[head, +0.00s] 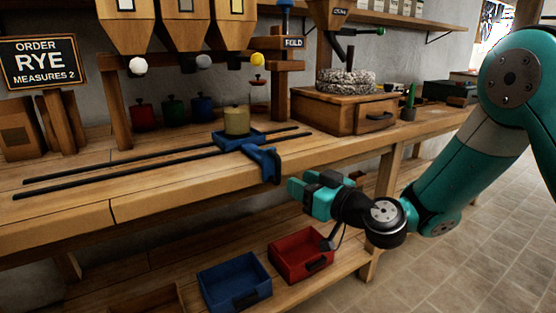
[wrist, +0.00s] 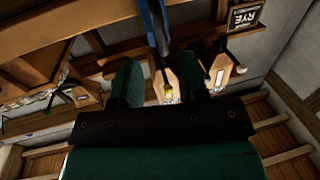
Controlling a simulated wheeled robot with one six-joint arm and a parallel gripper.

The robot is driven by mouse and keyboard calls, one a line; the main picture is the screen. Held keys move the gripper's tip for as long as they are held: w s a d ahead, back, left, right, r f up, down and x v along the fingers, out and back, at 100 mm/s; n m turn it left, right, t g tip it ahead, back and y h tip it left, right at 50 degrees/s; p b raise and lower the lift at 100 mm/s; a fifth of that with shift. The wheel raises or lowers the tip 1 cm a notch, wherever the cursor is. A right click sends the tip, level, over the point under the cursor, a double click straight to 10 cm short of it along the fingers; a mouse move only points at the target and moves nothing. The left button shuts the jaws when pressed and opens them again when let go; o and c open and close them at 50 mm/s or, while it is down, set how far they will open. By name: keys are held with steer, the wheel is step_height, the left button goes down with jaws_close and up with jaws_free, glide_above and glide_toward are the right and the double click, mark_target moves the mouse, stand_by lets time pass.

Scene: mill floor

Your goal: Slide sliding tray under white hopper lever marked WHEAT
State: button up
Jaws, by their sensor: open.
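The blue sliding tray (head: 228,140) sits on two dark rails at the right part of the bench, near the yellow lever knob (head: 257,59). It carries a beige cylindrical container (head: 237,121). Its blue handle (head: 268,164) hangs over the bench's front edge. The white lever knob (head: 137,66) is at the left hopper, the grey knob (head: 203,61) at the middle one. No WHEAT marking is readable. My gripper (head: 302,190) is open and empty, right of and below the handle, apart from it. In the wrist view a blue bar (wrist: 154,25) shows ahead of the fingers.
The rails (head: 110,167) run left along the bench, clear of objects. A sign (head: 43,62) reads ORDER RYE MEASURES 2. Red, green and blue canisters (head: 173,109) stand behind. A millstone unit (head: 345,100) is right. Blue (head: 234,283) and red (head: 301,256) bins sit on the lower shelf.

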mark_target(280, 172)
steer(key=p+x, duration=0.2)
steer(key=x, duration=0.6)
jaws_close()
